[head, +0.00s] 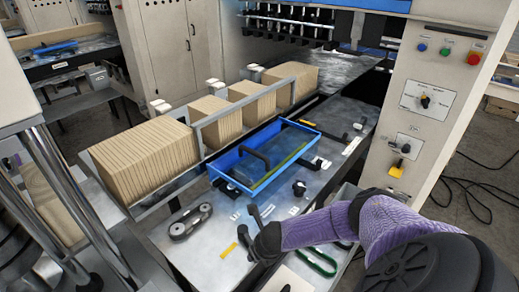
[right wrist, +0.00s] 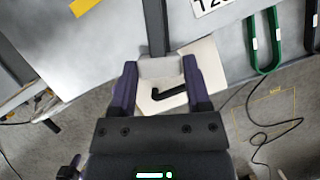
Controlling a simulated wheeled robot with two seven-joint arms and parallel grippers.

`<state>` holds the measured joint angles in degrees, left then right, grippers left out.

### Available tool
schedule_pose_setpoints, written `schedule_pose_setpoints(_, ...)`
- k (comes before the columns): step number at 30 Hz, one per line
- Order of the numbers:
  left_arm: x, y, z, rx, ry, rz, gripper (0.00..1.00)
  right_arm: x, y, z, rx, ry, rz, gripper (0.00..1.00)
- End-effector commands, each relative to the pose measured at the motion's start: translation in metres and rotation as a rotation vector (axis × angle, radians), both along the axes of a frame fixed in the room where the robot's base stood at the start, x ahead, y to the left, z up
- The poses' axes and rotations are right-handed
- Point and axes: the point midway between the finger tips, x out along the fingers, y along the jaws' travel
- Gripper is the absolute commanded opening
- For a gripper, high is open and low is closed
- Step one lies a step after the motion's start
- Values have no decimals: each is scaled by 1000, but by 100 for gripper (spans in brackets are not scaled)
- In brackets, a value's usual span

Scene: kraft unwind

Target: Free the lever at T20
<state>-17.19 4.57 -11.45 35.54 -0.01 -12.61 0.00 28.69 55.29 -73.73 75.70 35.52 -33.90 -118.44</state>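In the right wrist view a black bent lever (right wrist: 166,97) sits on a pale square plate (right wrist: 205,70), beyond the table edge and between the lines of my fingers. A white label reading "T2", cut off by the frame, shows at the top (right wrist: 208,4). I cannot tell how far the lever lies from the fingers. In the head view my right gripper (head: 252,226) is over the front of the metal table (head: 200,255). My left gripper is not in view.
A green U-shaped handle (right wrist: 264,42) is right of the plate. A blue tray (head: 262,158) stands on the table, with brown stacks (head: 150,160) behind it at left. A control panel (head: 440,90) stands at right. Black cables (head: 470,180) lie on the floor.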

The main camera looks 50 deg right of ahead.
Motion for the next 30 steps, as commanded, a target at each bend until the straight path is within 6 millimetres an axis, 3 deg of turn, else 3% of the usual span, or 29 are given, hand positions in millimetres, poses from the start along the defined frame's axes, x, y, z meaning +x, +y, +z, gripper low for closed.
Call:
schedule_pose_setpoints(1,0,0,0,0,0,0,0,0,0,0,0,0,0,73)
schedule_pose_setpoints(4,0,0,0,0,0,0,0,0,0,0,0,0,0,94)
schedule_pose_setpoints(14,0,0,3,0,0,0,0,-2,0,5,0,1,0,94)
schedule_pose_setpoints(24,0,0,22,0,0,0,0,-28,7,71,0,0,1,94)
schedule_pose_setpoints(30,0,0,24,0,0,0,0,-36,10,90,0,0,0,94)
